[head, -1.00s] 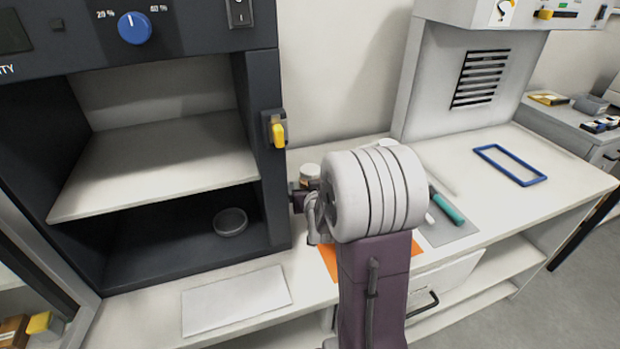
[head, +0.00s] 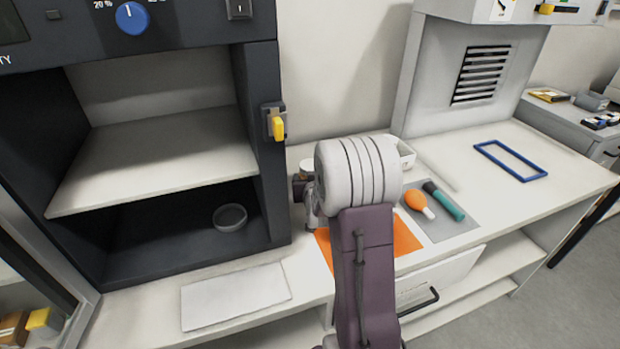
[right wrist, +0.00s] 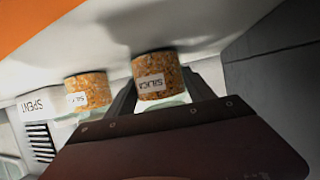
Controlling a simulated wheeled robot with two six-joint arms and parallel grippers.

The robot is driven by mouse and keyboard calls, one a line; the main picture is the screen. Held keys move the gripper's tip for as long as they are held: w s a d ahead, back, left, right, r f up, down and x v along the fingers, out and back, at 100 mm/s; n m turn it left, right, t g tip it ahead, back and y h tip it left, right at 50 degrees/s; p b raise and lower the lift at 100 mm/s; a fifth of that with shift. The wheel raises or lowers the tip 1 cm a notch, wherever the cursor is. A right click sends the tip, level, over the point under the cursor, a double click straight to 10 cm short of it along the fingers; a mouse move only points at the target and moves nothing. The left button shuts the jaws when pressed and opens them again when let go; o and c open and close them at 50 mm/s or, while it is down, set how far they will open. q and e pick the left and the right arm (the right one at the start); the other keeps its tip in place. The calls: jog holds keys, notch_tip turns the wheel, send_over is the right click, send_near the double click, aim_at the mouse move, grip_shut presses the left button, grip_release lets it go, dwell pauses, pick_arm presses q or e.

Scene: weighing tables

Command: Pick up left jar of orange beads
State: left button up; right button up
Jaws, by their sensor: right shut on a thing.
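Two jars of orange beads with white labels show upside down in the right wrist view. My right gripper (right wrist: 158,92) is shut on the left jar of orange beads (right wrist: 154,70), the one nearer the dark cabinet, with one finger on each side. I cannot tell whether this jar is clear of the bench. The other jar (right wrist: 88,92) stands beside it, apart from the fingers. In the head view my right arm hides most of this; a pale jar lid (head: 306,166) shows past it. My left gripper is out of view.
The dark cabinet (head: 262,190) stands close on the left, with a grey dish (head: 230,217) inside. An orange mat (head: 405,238), an orange bulb (head: 416,201) and a teal-handled tool (head: 445,203) lie to the right. A white bin marked SPENT (right wrist: 38,104) is beyond the jars.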

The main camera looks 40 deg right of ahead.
jog(key=shift+r, duration=0.1)
jog(key=shift+r, duration=0.35)
jog(key=r, duration=0.1)
jog(key=r+p, duration=0.1)
jog(key=d+r, duration=0.1)
jog(key=r, duration=0.1)
jog(key=shift+s, duration=0.4)
jog(key=s+d+r+p, duration=0.4)
jog(key=s+d+r, duration=0.2)
jog(key=s, duration=0.2)
jog(key=shift+s, duration=0.25)
